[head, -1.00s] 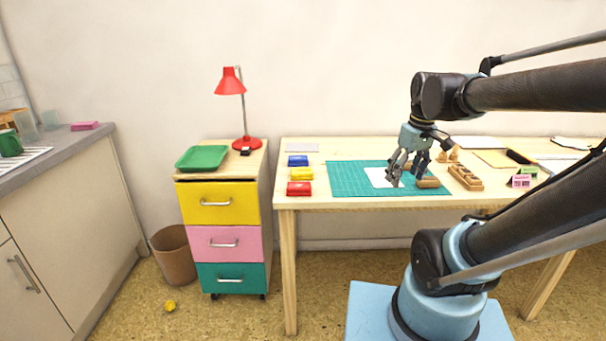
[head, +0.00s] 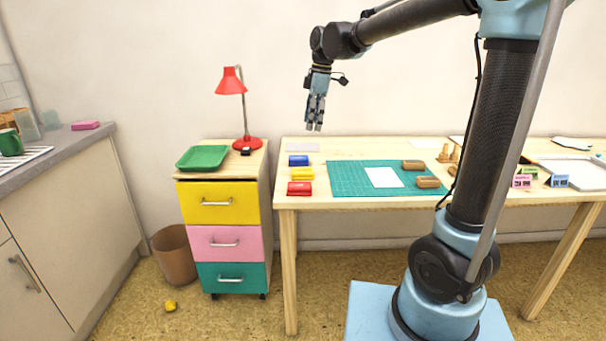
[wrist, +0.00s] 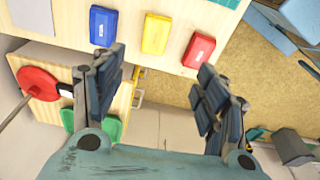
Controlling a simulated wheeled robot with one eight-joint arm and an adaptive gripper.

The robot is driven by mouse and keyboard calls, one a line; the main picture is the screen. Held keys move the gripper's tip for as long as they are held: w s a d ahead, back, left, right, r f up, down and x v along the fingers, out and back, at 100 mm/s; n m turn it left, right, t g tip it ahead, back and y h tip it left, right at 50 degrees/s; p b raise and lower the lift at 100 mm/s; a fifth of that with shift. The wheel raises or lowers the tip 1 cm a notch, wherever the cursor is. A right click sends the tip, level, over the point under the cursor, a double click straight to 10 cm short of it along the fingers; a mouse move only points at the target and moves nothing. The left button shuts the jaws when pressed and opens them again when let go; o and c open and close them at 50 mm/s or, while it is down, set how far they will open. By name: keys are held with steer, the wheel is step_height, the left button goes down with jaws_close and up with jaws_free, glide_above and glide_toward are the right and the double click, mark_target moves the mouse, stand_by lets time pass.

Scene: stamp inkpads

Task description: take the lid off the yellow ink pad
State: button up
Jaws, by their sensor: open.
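The yellow ink pad (head: 302,174) lies on the left end of the table, between the blue ink pad (head: 298,160) and the red ink pad (head: 300,188). In the wrist view the yellow ink pad (wrist: 156,34) shows its closed lid, with the blue pad (wrist: 103,25) to its left and the red pad (wrist: 199,50) to its right. My gripper (head: 314,128) hangs above the table, pointing down and apart from the pads. In the wrist view my gripper (wrist: 160,75) is open, with nothing between its fingers.
A green cutting mat (head: 345,182) with white paper (head: 384,178) lies right of the pads, with wooden stamps (head: 428,182) on it. A drawer cabinet (head: 218,240) with a green tray (head: 203,157) and red lamp (head: 230,82) stands left of the table.

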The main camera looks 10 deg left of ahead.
glide_above(303, 170)
steer(key=d, duration=0.1)
steer(key=f, duration=1.2)
steer(key=shift+s, duration=0.2)
steer(key=f, duration=0.4)
steer(key=shift+w+a, duration=0.25)
steer(key=shift+a, duration=0.1)
steer(key=shift+f, duration=0.6)
steer(key=shift+c, duration=0.6)
steer(key=c, duration=0.8)
